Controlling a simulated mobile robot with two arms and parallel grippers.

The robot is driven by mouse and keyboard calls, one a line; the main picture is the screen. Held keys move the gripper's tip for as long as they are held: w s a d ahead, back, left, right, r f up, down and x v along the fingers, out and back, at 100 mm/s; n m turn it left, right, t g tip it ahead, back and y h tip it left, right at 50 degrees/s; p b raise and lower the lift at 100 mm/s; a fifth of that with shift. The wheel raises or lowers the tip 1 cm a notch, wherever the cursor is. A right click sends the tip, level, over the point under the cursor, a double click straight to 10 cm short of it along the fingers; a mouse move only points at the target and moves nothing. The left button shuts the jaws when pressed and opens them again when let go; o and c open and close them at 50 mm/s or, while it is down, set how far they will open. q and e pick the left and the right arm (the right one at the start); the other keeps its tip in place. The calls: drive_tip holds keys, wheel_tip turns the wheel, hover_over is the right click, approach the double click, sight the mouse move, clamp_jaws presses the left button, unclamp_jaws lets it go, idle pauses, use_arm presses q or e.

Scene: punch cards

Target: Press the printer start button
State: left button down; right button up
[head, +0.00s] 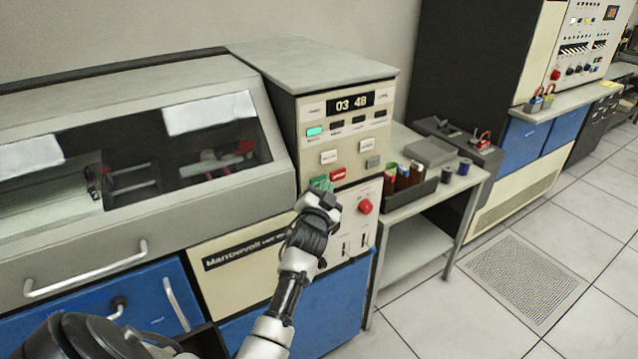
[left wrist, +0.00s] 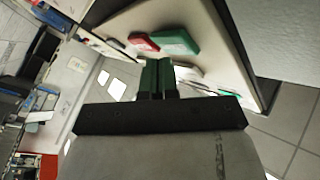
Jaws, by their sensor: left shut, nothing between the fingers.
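The printer's control panel (head: 345,127) is cream, with a display reading "03 48", a lit teal indicator and several buttons. A green button (head: 318,183) sits beside a red button (head: 338,174) low on the upper panel. In the left wrist view the green button (left wrist: 176,41) and red button (left wrist: 143,42) show just beyond my fingertips. My left gripper (head: 322,199) is shut and empty, right in front of the green button and partly covering it. I cannot tell whether it touches. The button's label is not readable. My right gripper is not in view.
A round red knob (head: 365,206) sits on the lower panel, right of my gripper. The printer's windowed cover (head: 200,200) is at left. A side table (head: 465,184) at right holds a tray of coloured rolls (head: 407,180). The tiled floor at right is clear.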

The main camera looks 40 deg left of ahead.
use_arm(q)
drive_tip(key=shift+w+a, duration=0.2)
drive_tip(key=shift+a, duration=0.25)
idle(0.7)
idle(0.4)
drive_tip(key=shift+s+d, duration=0.35)
drive_tip(key=shift+d, duration=0.4)
drive_tip(key=d, duration=0.1)
drive_tip(key=s+d, duration=0.1)
drive_tip(key=d, duration=0.1)
drive_tip(key=s+d, duration=0.1)
drive_tip(key=shift+d, duration=0.3)
idle(0.6)
